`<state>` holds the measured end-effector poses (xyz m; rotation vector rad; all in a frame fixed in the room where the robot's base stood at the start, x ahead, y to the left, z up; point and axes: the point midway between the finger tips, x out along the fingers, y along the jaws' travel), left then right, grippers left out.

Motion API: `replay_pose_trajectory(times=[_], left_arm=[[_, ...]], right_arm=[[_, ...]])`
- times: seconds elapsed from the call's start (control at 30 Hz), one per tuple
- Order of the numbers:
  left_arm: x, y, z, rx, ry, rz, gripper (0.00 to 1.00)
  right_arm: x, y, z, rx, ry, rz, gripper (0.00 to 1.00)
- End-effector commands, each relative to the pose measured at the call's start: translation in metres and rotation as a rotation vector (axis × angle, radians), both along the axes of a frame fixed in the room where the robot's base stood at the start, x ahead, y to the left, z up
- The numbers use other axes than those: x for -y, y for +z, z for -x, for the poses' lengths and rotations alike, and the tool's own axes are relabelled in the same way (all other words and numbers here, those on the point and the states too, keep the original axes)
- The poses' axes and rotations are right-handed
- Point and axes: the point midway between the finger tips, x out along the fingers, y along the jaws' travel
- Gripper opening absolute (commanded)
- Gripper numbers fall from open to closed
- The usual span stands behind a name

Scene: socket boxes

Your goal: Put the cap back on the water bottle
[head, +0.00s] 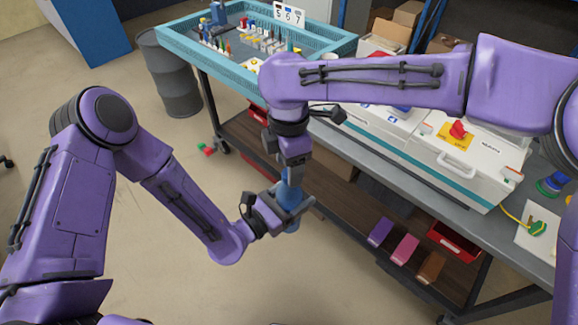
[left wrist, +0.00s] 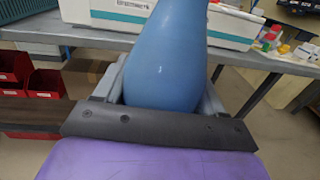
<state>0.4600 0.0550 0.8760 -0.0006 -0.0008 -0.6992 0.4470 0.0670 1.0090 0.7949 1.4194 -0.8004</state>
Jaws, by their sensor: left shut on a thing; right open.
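The blue water bottle (head: 288,194) is upright in the air in front of the workbench. My left gripper (head: 287,209) is shut around its body. The left wrist view shows the smooth blue bottle (left wrist: 168,62) between the jaws, narrowing upward; its top is cut off by the frame. My right gripper (head: 292,172) points down directly above the bottle, at its upper end, with its jaws open. The right gripper hides the bottle's mouth, and I cannot tell whether the cap is there or whether the jaws touch the bottle.
Behind stands a grey workbench (head: 400,168) with white socket boxes (head: 470,160) and a lower wooden shelf (head: 340,200). A blue crate (head: 185,62) of small items is at the back left, near a grey barrel (head: 176,85). The floor around the grippers is clear.

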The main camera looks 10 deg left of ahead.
Motion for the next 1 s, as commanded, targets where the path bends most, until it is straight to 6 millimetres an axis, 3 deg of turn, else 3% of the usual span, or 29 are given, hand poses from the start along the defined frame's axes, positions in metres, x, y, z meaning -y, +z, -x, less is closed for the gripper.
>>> replay_pose_trajectory(times=[0.2,0.57,0.63,0.73,0.83,1.0], left_arm=[[0.000,0.000,0.000,0.001,0.000,0.001,0.00],[0.000,0.000,0.000,0.001,0.000,0.001,0.00],[0.000,0.001,0.000,0.001,0.000,0.001,0.00],[0.000,0.001,0.000,0.001,0.000,0.001,0.00],[0.000,0.000,0.000,0.001,0.000,0.001,0.00],[0.000,0.000,0.000,0.001,0.000,0.001,0.00]], right_arm=[[0.000,0.028,0.000,0.002,0.001,-0.001,0.58],[-0.001,0.030,0.001,-0.010,0.001,-0.010,0.54],[-0.008,0.032,0.008,-0.048,-0.013,-0.042,0.54],[-0.034,0.039,0.023,-0.137,-0.094,-0.176,0.54],[-0.075,0.057,0.037,-0.261,-0.250,-0.383,0.54],[-0.141,0.110,0.035,-0.486,-0.613,-0.742,0.54]])
